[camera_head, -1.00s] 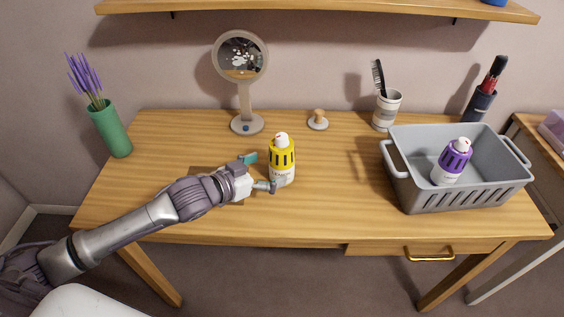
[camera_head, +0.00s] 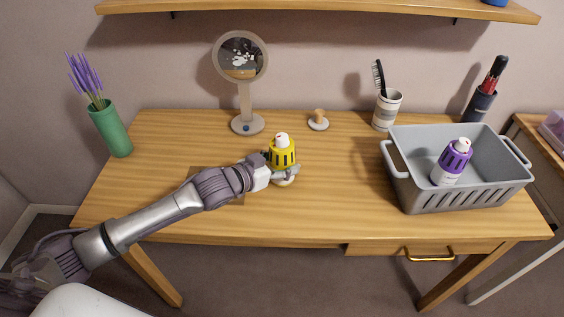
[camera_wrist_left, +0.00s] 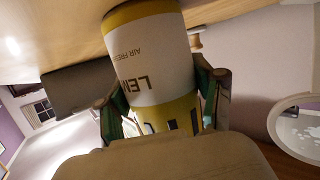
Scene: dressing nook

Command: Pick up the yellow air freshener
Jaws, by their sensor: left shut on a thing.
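The yellow air freshener (camera_head: 282,152) stands upright on the wooden table, left of the grey basket, with a white cap on top. My left gripper (camera_head: 281,170) has its fingers around the lower body and is shut on it. In the left wrist view, the yellow and white can (camera_wrist_left: 150,65) fills the middle, with lettering upside down. The left gripper's fingers (camera_wrist_left: 162,105) press on both its sides there. The lower part of the can is partly hidden by the fingers in the head view. My right gripper is not in view.
A grey basket (camera_head: 408,186) with a purple air freshener (camera_head: 453,162) stands on the right. A round mirror (camera_head: 243,95), a small wooden-knobbed item (camera_head: 318,121), a cup with a comb (camera_head: 386,110) and a green vase (camera_head: 111,131) line the back.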

